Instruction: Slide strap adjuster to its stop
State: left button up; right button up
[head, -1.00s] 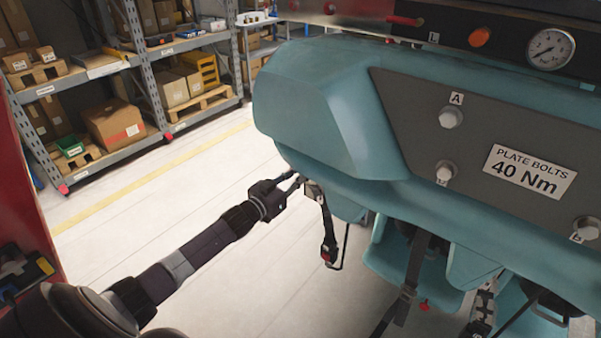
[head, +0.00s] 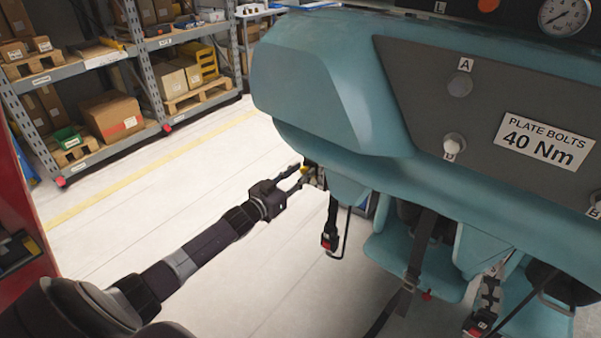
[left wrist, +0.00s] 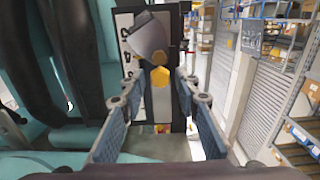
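My left gripper (head: 303,175) is at the lower left edge of the teal train car (head: 310,85). Its two fingers are spread apart. In the left wrist view, a dark strap-like strip (left wrist: 178,110) runs upright ahead of the fingers, beside a white marked scale (left wrist: 125,45). A grey block (left wrist: 148,36) and a yellow hexagonal piece (left wrist: 160,78) sit on this strip, probably the strap adjuster. The yellow piece appears between the fingertips; contact cannot be seen. A small yellow spot (head: 304,168) shows by the fingers in the head view. My right gripper is not in view.
A dark strap with a red-marked buckle (head: 329,240) hangs just right of my left gripper. Teal seats with more straps (head: 418,250) are under the car. Shelves with boxes (head: 112,115) stand at the back left. The floor between (head: 150,205) is clear.

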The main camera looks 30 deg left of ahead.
pick_arm(q)
jog(key=shift+o, duration=0.3)
jog(key=s, duration=1.2)
jog(key=shift+a, duration=0.45)
